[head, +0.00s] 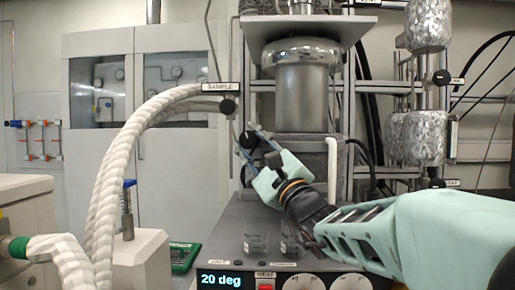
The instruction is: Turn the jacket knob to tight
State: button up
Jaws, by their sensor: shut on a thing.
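A round black knob (249,141) sits on the front of the reactor stand, left of the grey steel vessel (301,97). My gripper (248,137) reaches it from the lower right, with one finger on each side. The fingers are shut on this knob. I can read no label on it, so I cannot confirm that it is the jacket knob, nor tell how tight it is. My arm comes in from the right edge.
A black knob (228,105) under a SAMPLE label is close above left. White braided hoses (118,150) curve at left. Two more black knobs (441,77) (437,183) are at right by foil-wrapped parts. Glass beakers (256,238) stand on the heater unit, whose display reads 20 deg.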

jog(key=shift+m+t+h, duration=0.4)
jog(key=shift+m+t, duration=0.2)
jog(key=shift+m, duration=0.1)
jog(key=o, duration=1.2)
jog(key=shift+r+n+g+y, duration=0.2)
jog(key=shift+n+g+y, duration=0.3)
jog(key=shift+n+g, duration=0.4)
jog(key=n+g+p, duration=0.2)
jog(key=p, duration=0.1)
jog(key=shift+r+n, duration=0.2)
jog(key=shift+n, duration=0.2)
jog(key=n+g+p, duration=0.2)
jog(key=p, duration=0.4)
jog(key=shift+n, duration=0.4)
jog(key=shift+n+p, duration=0.3)
jog(key=shift+p, duration=0.75)
